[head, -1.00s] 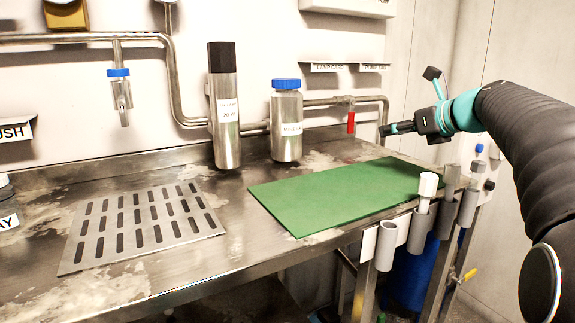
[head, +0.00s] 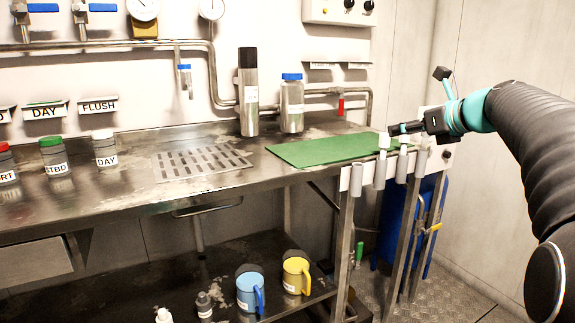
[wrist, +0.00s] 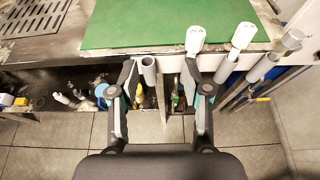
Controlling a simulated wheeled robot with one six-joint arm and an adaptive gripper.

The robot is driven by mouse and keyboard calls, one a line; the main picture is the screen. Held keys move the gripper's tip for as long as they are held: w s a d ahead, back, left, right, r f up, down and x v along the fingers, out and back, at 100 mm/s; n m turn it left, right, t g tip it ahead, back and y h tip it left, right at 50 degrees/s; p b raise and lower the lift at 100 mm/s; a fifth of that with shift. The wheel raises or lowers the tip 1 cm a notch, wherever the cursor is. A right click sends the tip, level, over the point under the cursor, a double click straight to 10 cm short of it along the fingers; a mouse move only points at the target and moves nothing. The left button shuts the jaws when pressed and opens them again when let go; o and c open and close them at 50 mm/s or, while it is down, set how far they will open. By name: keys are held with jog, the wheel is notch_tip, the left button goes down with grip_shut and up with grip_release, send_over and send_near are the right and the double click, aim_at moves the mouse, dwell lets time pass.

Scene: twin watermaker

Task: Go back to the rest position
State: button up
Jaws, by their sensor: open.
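My gripper (head: 405,128) reaches in from the right in the head view, beside the front right part of the steel bench (head: 120,197). In the wrist view my gripper (wrist: 160,75) has its two fingers spread, with nothing held between them. The fingers are over the bench's front edge and its row of tube holders.
A green mat (head: 315,151) and a slotted drain plate (head: 200,163) lie on the bench. Labelled bottles (head: 105,150) stand at left. A blue mug (head: 248,290) and yellow mug (head: 296,275) are on the lower shelf. Floor (head: 455,290) is clear at right.

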jog(key=s+f+n+g+h, duration=0.2)
jog(key=s+f+n, duration=0.2)
jog(key=f+n, duration=0.35)
jog(key=s+f+n+g+h, duration=0.1)
jog(key=s+f+n+g, duration=0.1)
jog(key=s+f+n, duration=0.45)
jog(key=s+a+f+n+h, duration=0.1)
jog(key=s+a+f+n, duration=0.2)
jog(key=s, duration=0.5)
jog(key=s+a+f+n+g+h, duration=0.1)
jog(key=s+a+f+n, duration=0.3)
jog(key=s+f+n, duration=0.2)
jog(key=s+a+f+n+g+h, duration=0.1)
jog(key=s+a+f+n, duration=0.2)
jog(key=s+n, duration=0.4)
jog(key=s+f, duration=0.1)
jog(key=s, duration=0.3)
jog(key=shift+a+f+n, duration=0.3)
jog(key=shift+a, duration=0.1)
